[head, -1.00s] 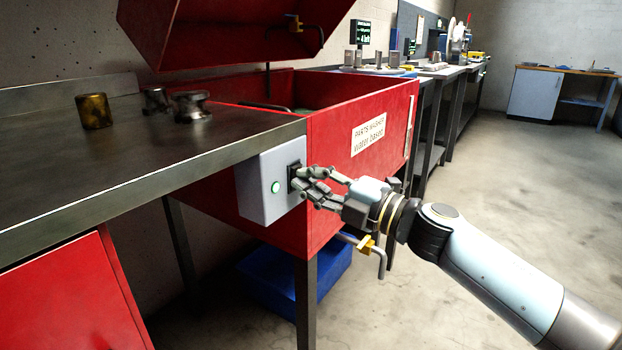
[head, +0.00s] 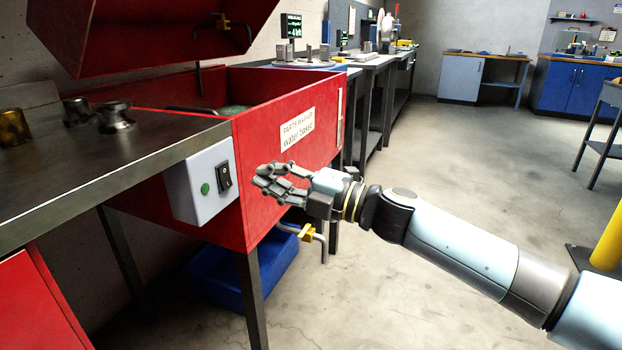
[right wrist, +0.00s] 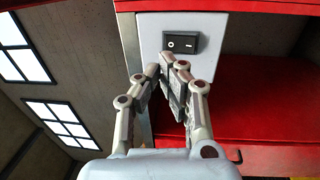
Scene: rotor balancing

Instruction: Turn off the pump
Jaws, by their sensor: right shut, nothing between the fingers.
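The red parts washer (head: 262,205) stands at the left with its lid raised. A light grey switch box (head: 190,205) is fixed to its side, under the edge of the bench top. The box carries a round green lamp (head: 205,188), which looks dark, and a black rocker switch (head: 224,177). The right wrist view shows the switch (right wrist: 181,43) with a circle mark and a line mark. My right gripper (head: 262,180) is shut and empty, just right of the switch and apart from it. My left gripper is not in view.
A steel bench top (head: 60,165) with several metal parts is at the left. A bent pipe with a yellow valve (head: 308,233) sticks out below my right gripper. A blue bin (head: 215,268) stands under the washer. The floor to the right is largely clear, with a yellow post (head: 608,238).

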